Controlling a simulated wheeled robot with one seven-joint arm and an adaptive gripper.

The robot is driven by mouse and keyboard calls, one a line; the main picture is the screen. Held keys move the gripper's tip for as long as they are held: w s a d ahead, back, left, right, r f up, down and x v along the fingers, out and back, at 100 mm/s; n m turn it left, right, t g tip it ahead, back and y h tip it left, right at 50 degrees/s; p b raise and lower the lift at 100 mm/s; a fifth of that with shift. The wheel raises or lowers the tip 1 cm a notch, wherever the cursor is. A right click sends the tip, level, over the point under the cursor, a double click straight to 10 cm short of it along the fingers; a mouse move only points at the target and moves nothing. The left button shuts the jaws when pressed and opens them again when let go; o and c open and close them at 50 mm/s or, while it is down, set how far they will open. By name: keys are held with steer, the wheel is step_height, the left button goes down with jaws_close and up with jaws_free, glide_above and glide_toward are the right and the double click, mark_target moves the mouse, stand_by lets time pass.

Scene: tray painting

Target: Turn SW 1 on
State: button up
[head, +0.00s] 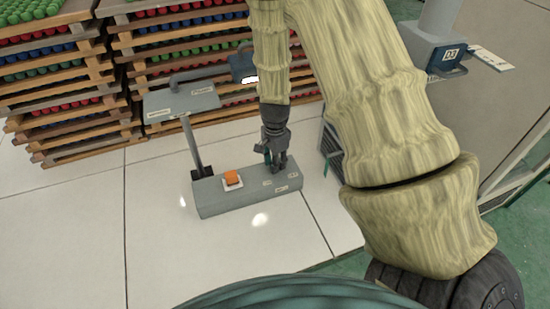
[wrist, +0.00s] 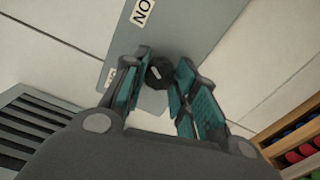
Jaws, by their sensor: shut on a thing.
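A grey control box (head: 225,198) stands on the white tiled surface in the head view. It bears an orange button (head: 231,177) on a white base, and small labels too small to read there. My gripper (head: 272,162) points down at the box's right part. In the wrist view a round black knob (wrist: 159,73) with a light mark sits on the grey panel (wrist: 190,25) between the two teal-padded fingers of my gripper (wrist: 158,82). The fingers are shut on the knob. In the head view the knob is hidden behind my gripper. No SW 1 label is readable.
A grey labelled plate on a post (head: 183,102) stands behind the box at left. Stacked wooden trays (head: 60,95) with red, blue and green pieces stand at the back. A grey vented unit (wrist: 35,125) lies left in the wrist view. White floor in front is clear.

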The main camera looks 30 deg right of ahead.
steer(key=shift+w+d+m+p, duration=0.1)
steer(key=shift+m+p, duration=0.4)
steer(key=shift+m, duration=0.7)
steer(key=o, duration=1)
steer(key=shift+r, duration=0.15)
step_height(320, 180, up, 12)
steer(key=shift+f, duration=0.15)
